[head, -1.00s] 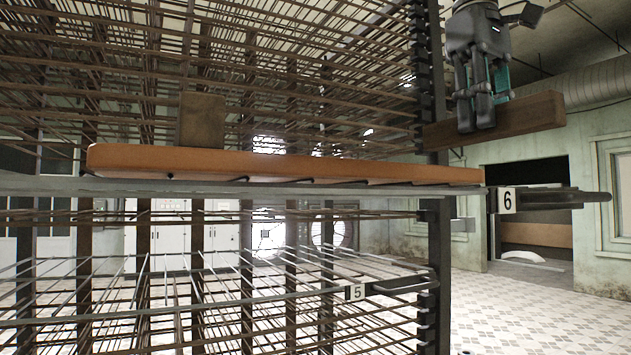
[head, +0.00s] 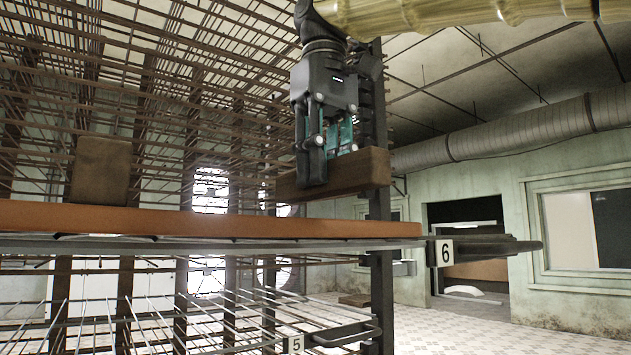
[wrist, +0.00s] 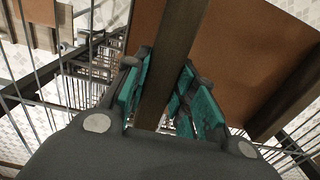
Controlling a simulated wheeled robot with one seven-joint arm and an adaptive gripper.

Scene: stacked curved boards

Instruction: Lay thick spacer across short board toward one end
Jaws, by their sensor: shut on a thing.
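The thick spacer (head: 350,174), a dark brown wooden block, is held between the fingers of my gripper (head: 328,168). In the head view it hangs just above the right end of the short board (head: 210,219), with a small gap showing beneath. In the wrist view the spacer (wrist: 172,55) runs lengthwise between the teal finger pads (wrist: 165,95), with the brown board surface (wrist: 245,50) beyond it. The board lies flat on the rack shelf marked 6. The spacer's far end is hidden.
A second brown block (head: 100,170) sits at the board's left part. Thin rack bars (head: 150,95) fill the space behind and above. A dark upright post (head: 378,110) stands behind the spacer, and the shelf handle (head: 490,247) juts out to the right.

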